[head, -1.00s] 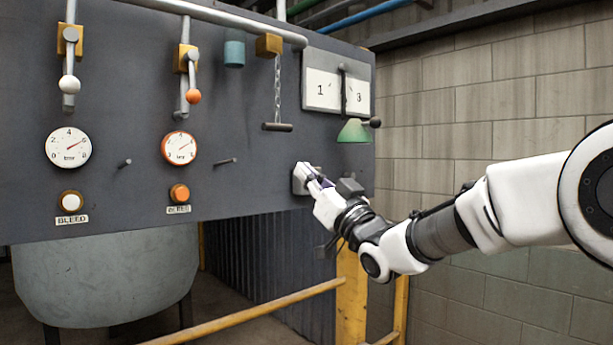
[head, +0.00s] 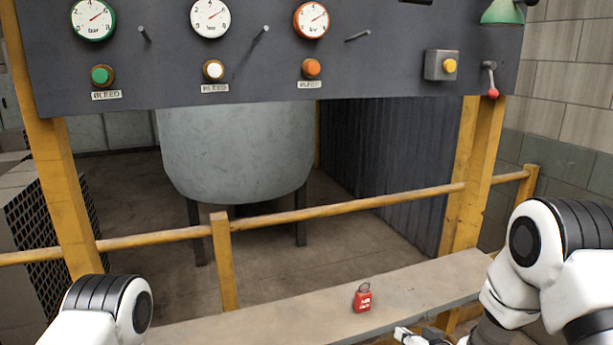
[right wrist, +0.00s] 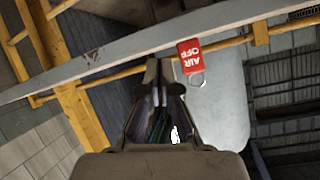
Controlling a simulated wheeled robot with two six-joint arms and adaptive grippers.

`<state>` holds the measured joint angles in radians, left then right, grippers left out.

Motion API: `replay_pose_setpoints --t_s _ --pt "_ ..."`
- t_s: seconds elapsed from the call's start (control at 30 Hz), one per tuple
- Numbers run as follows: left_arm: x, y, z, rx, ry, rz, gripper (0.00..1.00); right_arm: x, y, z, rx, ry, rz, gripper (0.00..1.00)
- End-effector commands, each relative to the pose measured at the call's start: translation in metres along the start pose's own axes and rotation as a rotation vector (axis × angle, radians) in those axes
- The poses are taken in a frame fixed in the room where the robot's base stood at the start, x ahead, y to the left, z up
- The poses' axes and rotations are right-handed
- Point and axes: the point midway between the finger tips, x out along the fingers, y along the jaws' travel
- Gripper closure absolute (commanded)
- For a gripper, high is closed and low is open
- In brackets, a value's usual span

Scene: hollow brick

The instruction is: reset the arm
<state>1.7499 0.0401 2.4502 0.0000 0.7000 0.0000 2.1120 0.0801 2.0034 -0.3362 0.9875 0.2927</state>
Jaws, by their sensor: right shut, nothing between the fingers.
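My right gripper (head: 408,337) is low in the head view, at the bottom edge, in front of the shelf and partly cut off. Its fingers are shut and empty; they show in the right wrist view (right wrist: 154,72). A red padlock with lettering (head: 362,298) stands on the shelf, left of and beyond the gripper. It also shows in the right wrist view, reading AIR OFF (right wrist: 190,57), to the right of the fingertips and apart from them. My left arm shows only as a link at the lower left; its gripper is out of view.
The grey shelf (head: 300,322) crosses the front. Behind it run a yellow rail (head: 340,205) and posts. The dark panel (head: 380,75) above holds gauges, bleed buttons, a box with a yellow button (head: 449,66) and a red-tipped lever (head: 492,85). A grey tank (head: 235,150) stands behind.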

Motion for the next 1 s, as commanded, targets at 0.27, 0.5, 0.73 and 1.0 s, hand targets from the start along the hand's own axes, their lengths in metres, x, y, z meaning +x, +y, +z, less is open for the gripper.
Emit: replay_pose_setpoints --t_s 0.27,0.5,0.73,1.0 --pt "0.014 0.0 0.0 0.0 0.0 0.0 0.73 -0.077 0.033 0.247 0.07 -0.517 0.169 1.0" --pt "0.016 0.0 0.0 0.0 0.0 0.0 0.73 -0.211 0.036 0.355 0.064 -0.946 0.309 1.0" --pt "0.017 0.0 0.0 0.0 0.0 0.0 0.73 -0.242 0.038 0.365 0.011 -1.058 0.322 1.0" --pt "0.017 0.0 0.0 0.0 0.0 0.0 0.73 -0.24 0.038 0.364 0.012 -1.054 0.321 1.0"
